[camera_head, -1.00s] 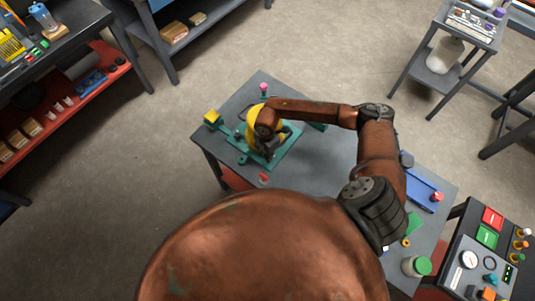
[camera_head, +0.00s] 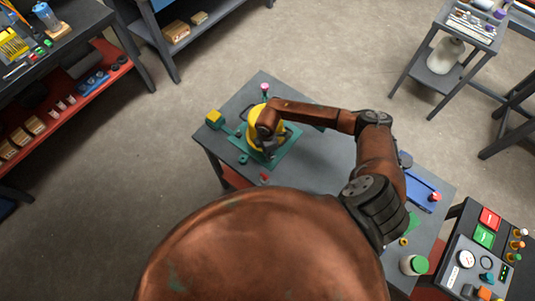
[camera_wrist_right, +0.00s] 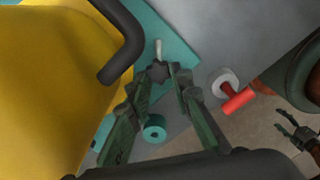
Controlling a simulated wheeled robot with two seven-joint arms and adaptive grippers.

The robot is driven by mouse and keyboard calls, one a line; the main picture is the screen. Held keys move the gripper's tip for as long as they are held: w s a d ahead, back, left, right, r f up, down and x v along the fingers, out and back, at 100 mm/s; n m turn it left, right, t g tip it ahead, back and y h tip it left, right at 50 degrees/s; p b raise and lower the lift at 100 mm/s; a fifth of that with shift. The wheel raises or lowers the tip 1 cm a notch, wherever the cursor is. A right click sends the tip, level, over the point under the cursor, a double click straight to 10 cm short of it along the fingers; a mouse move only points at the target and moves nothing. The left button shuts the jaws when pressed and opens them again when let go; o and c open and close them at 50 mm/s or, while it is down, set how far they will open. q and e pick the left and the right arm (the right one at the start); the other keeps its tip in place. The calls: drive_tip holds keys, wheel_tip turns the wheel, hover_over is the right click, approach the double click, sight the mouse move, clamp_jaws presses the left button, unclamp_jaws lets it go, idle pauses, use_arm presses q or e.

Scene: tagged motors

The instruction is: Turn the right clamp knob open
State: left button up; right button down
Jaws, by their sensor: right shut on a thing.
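The dark lobed clamp knob (camera_wrist_right: 158,71) shows in the right wrist view, with a short pale pin just beyond it. My right gripper (camera_wrist_right: 160,78) is shut on this knob, one finger on each side. In the head view my right gripper (camera_head: 268,143) is over the teal plate (camera_head: 288,149), beside the yellow motor (camera_head: 253,119), and hides the knob. The yellow motor (camera_wrist_right: 45,70) fills the left of the wrist view, with a black curved handle. My left gripper (camera_wrist_right: 289,131) shows at the right edge of the wrist view, fingers apart and empty.
A teal ring (camera_wrist_right: 154,130) and a red-handled part with a pale disc (camera_wrist_right: 226,86) are close to the right fingers. A yellow block (camera_head: 214,118) is left of the plate.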

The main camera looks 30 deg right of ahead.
drive_tip(key=c, duration=2)
unclamp_jaws()
drive_tip(key=shift+r, duration=0.1)
wheel_tip(320, 180, up, 12)
drive_tip(key=shift+f, duration=0.1)
